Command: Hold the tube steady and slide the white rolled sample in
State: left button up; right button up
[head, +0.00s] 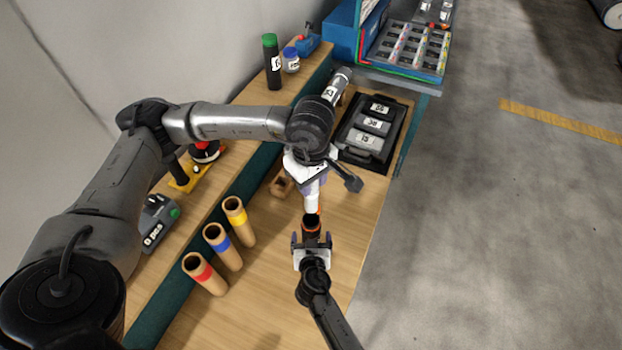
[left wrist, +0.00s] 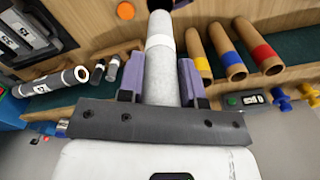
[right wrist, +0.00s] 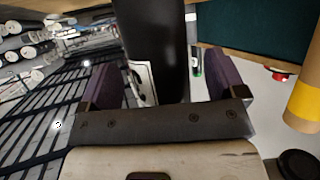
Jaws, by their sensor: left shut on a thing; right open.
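The white rolled sample (head: 311,203) is a pale roll, grey with a white band in the left wrist view (left wrist: 160,62). My left gripper (head: 309,185) is shut around it and points it down at the tube. The black tube (head: 311,228) has an orange rim and stands below the roll. The roll's lower end is at the tube's mouth; I cannot tell whether it is inside. My right gripper (head: 312,245) is open around the tube. In the right wrist view the tube (right wrist: 155,45), with a white label, stands between the spread fingers.
Three brown tubes with yellow (head: 237,218), blue (head: 221,243) and red (head: 203,272) bands stand left of the tube. A small wooden block (head: 282,186) is near the left gripper.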

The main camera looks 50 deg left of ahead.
jog(key=shift+w+a+f, duration=0.2)
jog(key=shift+w+a, duration=0.15)
jog(key=shift+a, duration=0.05)
jog(key=c, duration=1.1)
jog(key=shift+o, duration=0.2)
